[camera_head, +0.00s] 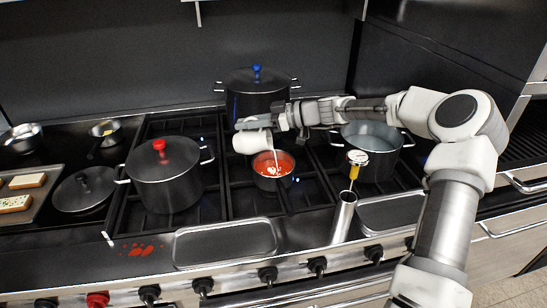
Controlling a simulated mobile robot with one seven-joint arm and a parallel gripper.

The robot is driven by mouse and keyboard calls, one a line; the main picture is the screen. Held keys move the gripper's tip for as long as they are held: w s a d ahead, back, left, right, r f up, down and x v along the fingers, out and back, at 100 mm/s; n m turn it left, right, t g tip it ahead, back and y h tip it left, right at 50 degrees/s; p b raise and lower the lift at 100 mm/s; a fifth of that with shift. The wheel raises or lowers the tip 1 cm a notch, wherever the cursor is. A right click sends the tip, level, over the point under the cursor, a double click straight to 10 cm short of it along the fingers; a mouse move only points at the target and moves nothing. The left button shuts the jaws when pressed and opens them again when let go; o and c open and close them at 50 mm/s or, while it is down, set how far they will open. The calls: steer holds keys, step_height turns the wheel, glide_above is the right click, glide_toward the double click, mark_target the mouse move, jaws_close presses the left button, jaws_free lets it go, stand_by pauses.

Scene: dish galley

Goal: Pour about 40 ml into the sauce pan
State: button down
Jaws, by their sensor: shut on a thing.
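The sauce pan (257,182) is a small dark pan with red sauce and white patches in it, on the middle of the stove. My gripper (266,124) is shut on a white jug (249,142) just above the pan's back left edge. The jug is tilted with its mouth toward the right. A thin white stream (275,152) runs from it down into the sauce. The level inside the jug is hidden.
A pot with a red knob (165,178) stands left, one with a blue knob (257,98) behind, and an open pot (372,160) right. A metal cylinder with a thermometer (343,215) stands front right. An empty tray (226,243) lies in front. Red spots (140,250) mark the counter.

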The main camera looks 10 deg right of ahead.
steer(key=shift+s+d+r+y+b, duration=0.1)
steer(key=shift+d+r+y+b, duration=0.25)
steer(key=shift+b, duration=0.65)
steer(key=shift+a+r+p, duration=0.2)
steer(key=shift+a+p, duration=0.05)
steer(key=shift+p, duration=0.45)
steer(key=shift+a+r+p, duration=0.1)
steer(key=shift+a+p, duration=0.15)
steer(key=shift+p, duration=0.85)
steer(key=shift+a+f+h+p, duration=0.2)
steer(key=shift+h+p, duration=0.45)
steer(key=shift+p, duration=0.25)
steer(key=shift+w+a+f+g+h+b, duration=0.25)
steer(key=shift+f+h+b, duration=0.15)
steer(key=shift+f, duration=0.15)
steer(key=shift+w+a+f+g+h+b, duration=0.15)
steer(key=shift+a+f+h+b, duration=0.15)
steer(key=shift+f+h, duration=0.15)
steer(key=shift+a+h+p, duration=0.15)
steer(key=shift+h+p, duration=0.2)
steer(key=shift+p, duration=0.1)
steer(key=shift+f, duration=0.2)
